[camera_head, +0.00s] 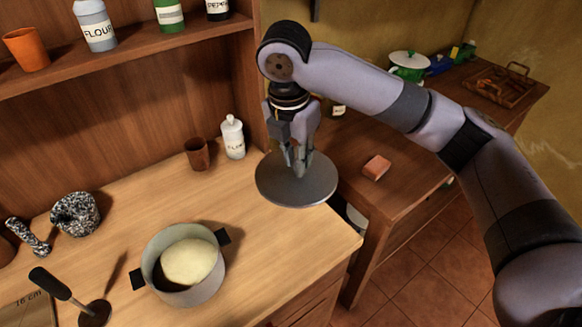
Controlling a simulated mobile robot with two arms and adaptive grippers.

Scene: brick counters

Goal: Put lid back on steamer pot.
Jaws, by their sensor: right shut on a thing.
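The steamer pot (208,291) stands on the front left of the wooden counter. It is grey with two dark side handles, open at the top, with a pale round thing (188,262) inside. My right gripper (297,172) points down and is shut on the top of the lid (312,190), a flat grey disc. The knob is hidden between the fingers. The lid is to the right of the pot and farther back, over the counter's right edge. I cannot tell its exact height. My left gripper is not in view.
A brown cup (197,154) and a white bottle (233,138) stand behind the lid's left side. A speckled mortar (76,214) and a dark-handled tool (50,283) are left of the pot. The counter (262,250) between pot and lid is clear. A lower side table (390,196) holds a reddish block (376,167).

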